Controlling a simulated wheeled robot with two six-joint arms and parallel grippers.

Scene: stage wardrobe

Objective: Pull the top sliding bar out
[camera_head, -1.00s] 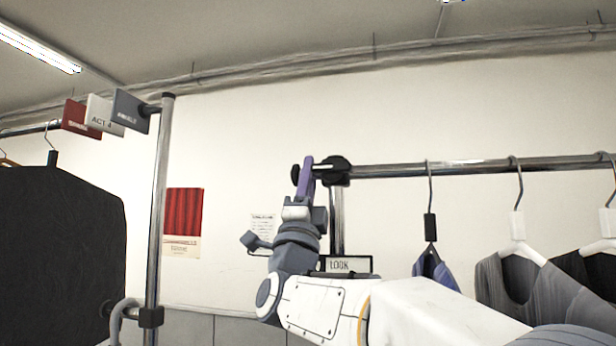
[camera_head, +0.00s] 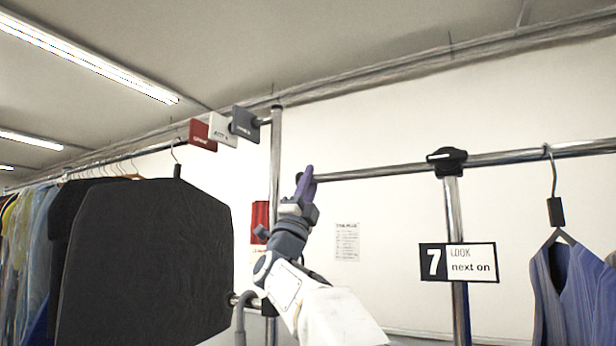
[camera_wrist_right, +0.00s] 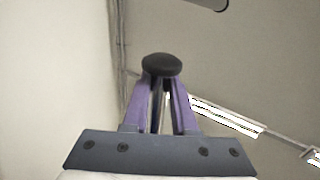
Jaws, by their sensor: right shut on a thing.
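The top sliding bar (camera_head: 375,172) is a thin chrome tube on the right-hand rack. It sticks out to the left of the black clamp (camera_head: 446,160) on the rack's upright. My right gripper (camera_head: 305,182) has purple fingers and is shut on the bar's left end, which it mostly hides in the head view. In the right wrist view, the black end cap (camera_wrist_right: 161,65) of the bar sits at the tips of the gripper's fingers (camera_wrist_right: 160,82). My left gripper is in neither view.
A sign (camera_head: 458,262) reading "7 LOOK next on" is on the upright. A blue striped garment (camera_head: 570,290) hangs at right. At left, another rack's post (camera_head: 275,180) and a dark garment bag (camera_head: 145,265) stand close to my right arm.

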